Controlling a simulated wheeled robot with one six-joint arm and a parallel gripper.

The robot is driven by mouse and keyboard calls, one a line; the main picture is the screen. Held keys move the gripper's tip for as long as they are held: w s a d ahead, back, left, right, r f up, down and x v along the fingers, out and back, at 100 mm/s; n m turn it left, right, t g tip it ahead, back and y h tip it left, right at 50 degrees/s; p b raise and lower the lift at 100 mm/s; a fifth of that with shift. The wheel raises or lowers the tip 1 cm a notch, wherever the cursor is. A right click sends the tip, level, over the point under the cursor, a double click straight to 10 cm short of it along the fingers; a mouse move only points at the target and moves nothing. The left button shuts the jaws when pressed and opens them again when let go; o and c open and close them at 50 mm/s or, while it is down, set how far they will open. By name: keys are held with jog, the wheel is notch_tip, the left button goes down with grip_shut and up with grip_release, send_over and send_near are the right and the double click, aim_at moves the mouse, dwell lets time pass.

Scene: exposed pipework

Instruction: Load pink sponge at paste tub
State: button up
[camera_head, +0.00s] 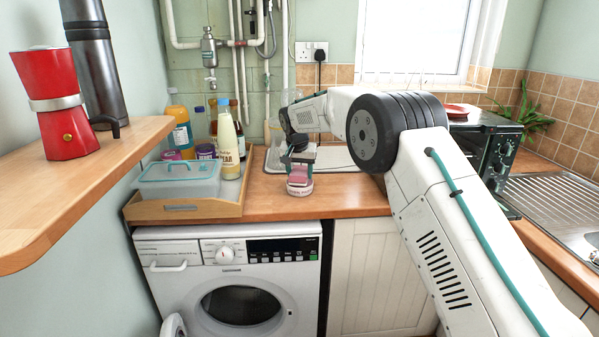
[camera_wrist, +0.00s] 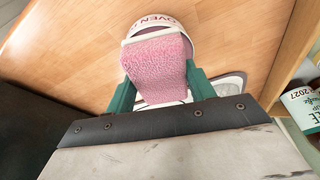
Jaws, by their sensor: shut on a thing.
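The pink sponge (camera_wrist: 158,62) is held between the green fingers of my gripper (camera_wrist: 160,88) in the wrist view. In the head view the sponge (camera_head: 299,174) is below my gripper (camera_head: 300,160), at the top of the paste tub (camera_head: 299,190). The tub is a small round pot on the wooden worktop. In the wrist view the tub (camera_wrist: 158,20) shows behind the sponge, with "OVEN" on its label. The sponge hides most of its opening, so I cannot tell whether it touches the paste.
A wooden tray (camera_head: 183,210) with a lidded box (camera_head: 180,180) and several bottles stands left of the tub. A dark oven (camera_head: 487,145) stands right, beyond my arm. The worktop's front edge is close to the tub, above a washing machine (camera_head: 230,280).

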aim_at(300, 171)
jog(key=shift+f, duration=0.55)
dwell(1.1)
jog(key=shift+r, duration=0.1)
jog(key=shift+r, duration=3.5)
